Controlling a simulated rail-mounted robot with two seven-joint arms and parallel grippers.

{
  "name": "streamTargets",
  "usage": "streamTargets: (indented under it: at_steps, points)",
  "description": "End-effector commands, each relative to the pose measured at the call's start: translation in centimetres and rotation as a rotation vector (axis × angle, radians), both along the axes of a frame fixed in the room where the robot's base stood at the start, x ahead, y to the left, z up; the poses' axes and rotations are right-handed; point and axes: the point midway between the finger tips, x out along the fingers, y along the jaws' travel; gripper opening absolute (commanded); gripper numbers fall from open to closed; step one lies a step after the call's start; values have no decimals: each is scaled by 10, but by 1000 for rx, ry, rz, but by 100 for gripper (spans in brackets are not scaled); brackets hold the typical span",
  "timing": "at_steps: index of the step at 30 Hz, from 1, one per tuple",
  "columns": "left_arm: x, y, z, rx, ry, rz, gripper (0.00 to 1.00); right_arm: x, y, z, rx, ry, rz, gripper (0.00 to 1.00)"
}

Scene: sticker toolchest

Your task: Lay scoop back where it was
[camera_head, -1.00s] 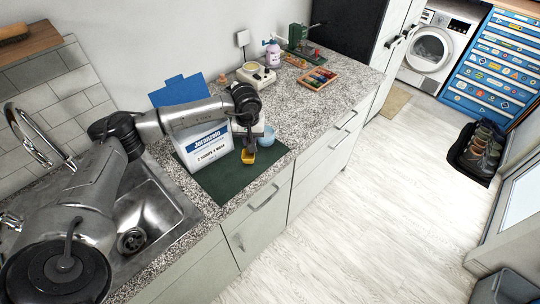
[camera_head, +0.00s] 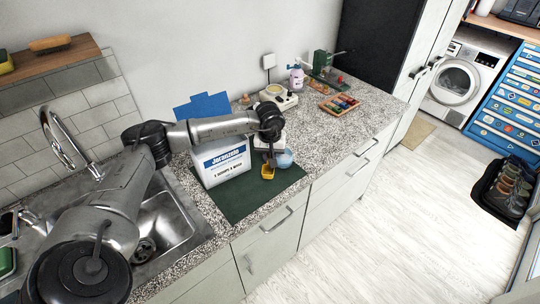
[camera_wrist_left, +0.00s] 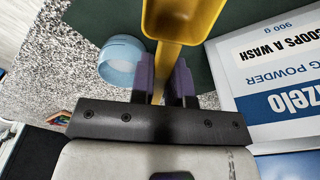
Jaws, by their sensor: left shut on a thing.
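A yellow scoop (camera_head: 267,172) hangs from my left gripper (camera_head: 270,158), just in front of the powder box, above the dark green mat (camera_head: 240,202). In the left wrist view the purple-padded fingers of the left gripper (camera_wrist_left: 164,82) are shut on the handle of the scoop (camera_wrist_left: 180,20), its bowl pointing away from the wrist. The white and blue washing powder box (camera_head: 222,165) stands on the mat with its blue lid (camera_head: 203,106) raised. Its inside is hidden. My right gripper is not in view.
A light blue cup (camera_head: 285,158) stands close to the right of the scoop, and shows in the left wrist view (camera_wrist_left: 120,60). A white scale (camera_head: 279,97), a tray of coloured items (camera_head: 340,104) and a bottle (camera_head: 297,78) stand farther back. The mat's front is clear.

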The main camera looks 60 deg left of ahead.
Motion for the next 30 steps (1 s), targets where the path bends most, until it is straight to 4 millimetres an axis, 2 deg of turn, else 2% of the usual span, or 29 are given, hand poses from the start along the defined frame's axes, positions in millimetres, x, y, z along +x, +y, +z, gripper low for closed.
streamTargets:
  at_steps: [18, 24, 30]
  points:
    - [0, 0, -54, 0, 1, 0, 0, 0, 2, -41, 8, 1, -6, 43]
    - [0, 0, -63, 1, 1, 0, 0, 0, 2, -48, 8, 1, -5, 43]
    - [0, 0, -64, 0, 0, 0, 0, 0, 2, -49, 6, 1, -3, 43]
